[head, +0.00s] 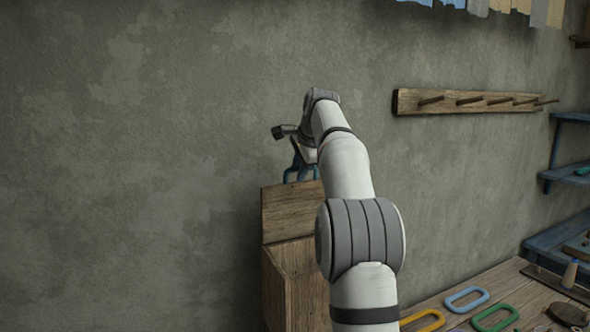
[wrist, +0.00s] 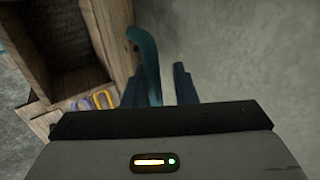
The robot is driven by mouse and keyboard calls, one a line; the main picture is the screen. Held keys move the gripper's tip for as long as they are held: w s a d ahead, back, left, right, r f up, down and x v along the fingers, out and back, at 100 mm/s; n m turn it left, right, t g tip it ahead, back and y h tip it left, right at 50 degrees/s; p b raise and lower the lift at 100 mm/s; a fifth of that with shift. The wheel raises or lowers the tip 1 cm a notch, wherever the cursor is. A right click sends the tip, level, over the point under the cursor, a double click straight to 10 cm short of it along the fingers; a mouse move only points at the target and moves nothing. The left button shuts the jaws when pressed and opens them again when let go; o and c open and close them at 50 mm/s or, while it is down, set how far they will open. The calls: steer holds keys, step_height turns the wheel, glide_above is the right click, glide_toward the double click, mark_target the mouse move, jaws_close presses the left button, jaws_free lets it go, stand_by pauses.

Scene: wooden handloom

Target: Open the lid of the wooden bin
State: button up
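The wooden bin (head: 290,285) stands against the wall, left of the bench and partly hidden by my arm. Its lid (head: 290,210) is raised and stands roughly upright above the box. A blue-teal loop handle (head: 289,175) is at the lid's top edge. In the wrist view the bin's dark inside (wrist: 75,45) is exposed, and the handle (wrist: 148,60) rises between my two fingers. My gripper (wrist: 158,88) is open around the handle, with a gap on the right finger's side. Contact with the left finger cannot be told.
A bench (head: 440,300) at the right holds a yellow loop (head: 423,320), a blue loop (head: 466,299) and a green loop (head: 494,318). A peg rack (head: 470,101) hangs on the wall. Blue shelves (head: 567,178) stand at far right. The wall left of the bin is clear.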

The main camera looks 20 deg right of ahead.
steer(key=shift+f, duration=0.25)
steer(key=v, duration=0.8)
steer(key=shift+r, duration=0.15)
steer(key=shift+c, duration=0.2)
steer(key=shift+c, duration=0.8)
steer(key=shift+s+a+f+b, duration=0.1)
steer(key=shift+f+b, duration=0.1)
steer(key=shift+b, duration=0.15)
steer(key=shift+c, duration=0.7)
steer(key=s+t+y+b, duration=0.1)
steer(key=s+b, duration=0.1)
steer(key=s+n+t+y+b, duration=0.1)
steer(key=s+t, duration=0.1)
steer(key=s+a+f+n+t+b, duration=0.1)
steer(key=s+t+b, duration=0.1)
steer(key=shift+s+y+b, duration=0.15)
steer(key=shift+y+b, duration=0.2)
steer(key=shift+y, duration=0.05)
jaws_close()
steer(key=s+d+f+m+t+h+b, duration=0.25)
steer(key=s+t+b, duration=0.2)
steer(key=s, duration=0.25)
steer(key=w+f+p, duration=0.2)
steer(key=w+p, duration=0.4)
steer(key=w, duration=0.7)
steer(key=shift+w+a+f, duration=0.2)
steer(key=shift+w+a, duration=0.1)
